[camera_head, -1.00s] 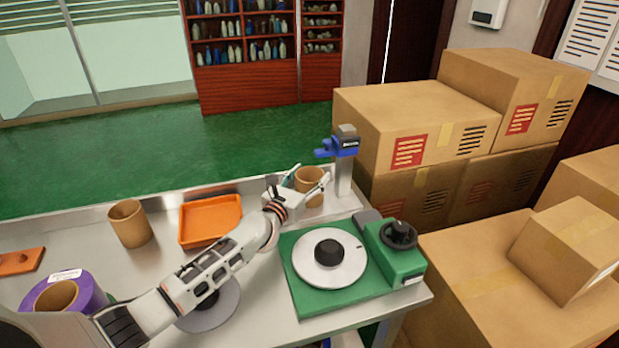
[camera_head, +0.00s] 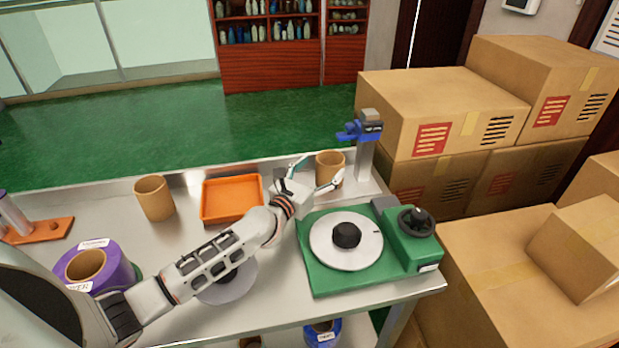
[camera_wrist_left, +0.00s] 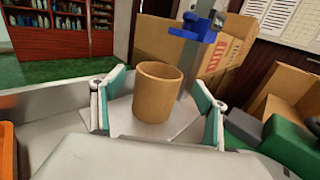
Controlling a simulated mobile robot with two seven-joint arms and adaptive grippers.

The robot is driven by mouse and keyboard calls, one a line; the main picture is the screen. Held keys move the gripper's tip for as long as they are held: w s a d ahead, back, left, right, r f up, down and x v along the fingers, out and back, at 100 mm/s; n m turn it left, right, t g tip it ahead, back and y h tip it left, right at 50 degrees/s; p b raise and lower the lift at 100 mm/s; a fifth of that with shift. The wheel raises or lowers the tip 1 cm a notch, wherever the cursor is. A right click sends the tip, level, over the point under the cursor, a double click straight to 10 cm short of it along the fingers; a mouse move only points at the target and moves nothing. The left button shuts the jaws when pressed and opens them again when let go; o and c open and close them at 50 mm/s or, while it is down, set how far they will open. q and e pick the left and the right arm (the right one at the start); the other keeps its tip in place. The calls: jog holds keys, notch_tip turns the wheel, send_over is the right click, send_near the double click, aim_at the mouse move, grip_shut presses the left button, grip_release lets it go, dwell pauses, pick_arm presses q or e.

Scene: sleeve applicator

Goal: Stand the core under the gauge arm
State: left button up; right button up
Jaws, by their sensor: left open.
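A brown cardboard core (camera_head: 330,167) stands upright beside the grey post of the gauge, at the back right of the table. The gauge's blue arm (camera_head: 360,131) sticks out to the left near the top of the post, above the core's level. My left gripper (camera_head: 318,180) is open, with its fingers spread on either side of the core. In the left wrist view the core (camera_wrist_left: 157,92) stands on a pale plate between the open fingers, apart from both, and the blue gauge arm (camera_wrist_left: 196,28) is above and behind it. My right gripper is not in view.
A second core (camera_head: 155,198) stands left of an orange tray (camera_head: 232,217). A green machine (camera_head: 318,278) with a round plate lies right of my arm. A purple roll (camera_head: 117,262) is at left. Cardboard boxes (camera_head: 440,112) are stacked beyond the table.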

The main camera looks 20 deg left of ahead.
pick_arm(q)
jog(key=s+a, duration=0.1)
jog(key=s, duration=0.5)
jog(key=shift+s, duration=0.25)
jog(key=shift+a, duration=0.1)
